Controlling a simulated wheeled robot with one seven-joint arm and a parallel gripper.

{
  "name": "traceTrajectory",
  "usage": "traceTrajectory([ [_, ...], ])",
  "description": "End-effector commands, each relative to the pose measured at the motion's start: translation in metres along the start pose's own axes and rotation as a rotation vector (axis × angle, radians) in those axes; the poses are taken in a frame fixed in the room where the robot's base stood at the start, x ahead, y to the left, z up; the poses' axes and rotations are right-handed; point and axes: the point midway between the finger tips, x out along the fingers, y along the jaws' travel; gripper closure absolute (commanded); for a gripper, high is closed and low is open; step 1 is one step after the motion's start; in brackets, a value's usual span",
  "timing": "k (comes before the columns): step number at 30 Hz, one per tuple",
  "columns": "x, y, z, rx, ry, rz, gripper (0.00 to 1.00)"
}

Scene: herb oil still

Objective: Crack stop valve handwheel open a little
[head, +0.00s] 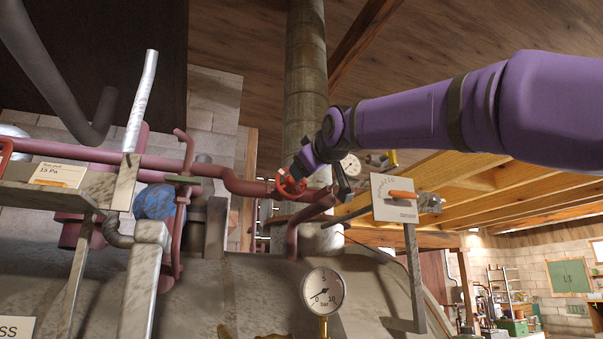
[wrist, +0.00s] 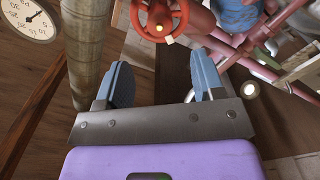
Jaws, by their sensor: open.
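The stop valve handwheel is a red spoked wheel (head: 290,184) on the pink pipework, near the middle of the head view. In the wrist view the handwheel (wrist: 159,18) shows at the top, partly cut off by the frame edge, with a pale tab on its rim. My gripper (wrist: 162,84) is open, its two blue-padded fingers spread wide with nothing between them. The wheel lies beyond the fingertips, roughly in line with the gap, and appears apart from them. In the head view my purple arm reaches in from the right and its wrist partly hides the area beside the wheel.
Pink pipes (head: 110,157) run left of the wheel. A tall flue (head: 306,70) rises behind. A damper plate with an orange lever (head: 396,198) stands close on the right. A pressure gauge (head: 322,291) stands in front, below. A small dial (wrist: 30,20) shows at upper left in the wrist view.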

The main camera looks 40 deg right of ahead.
Motion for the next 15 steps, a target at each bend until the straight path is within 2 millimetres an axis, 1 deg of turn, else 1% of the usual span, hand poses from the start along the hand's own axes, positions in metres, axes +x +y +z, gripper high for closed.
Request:
traceTrajectory([
  [1,-0.007,0.0,0.0,0.0,0.001,0.0,0.37],
  [3,-0.013,0.0,0.0,0.0,0.001,0.0,0.37],
  [6,-0.019,0.0,0.0,0.0,0.001,0.0,0.37],
  [15,-0.02,0.0,0.0,0.0,0.0,0.0,0.37],
])
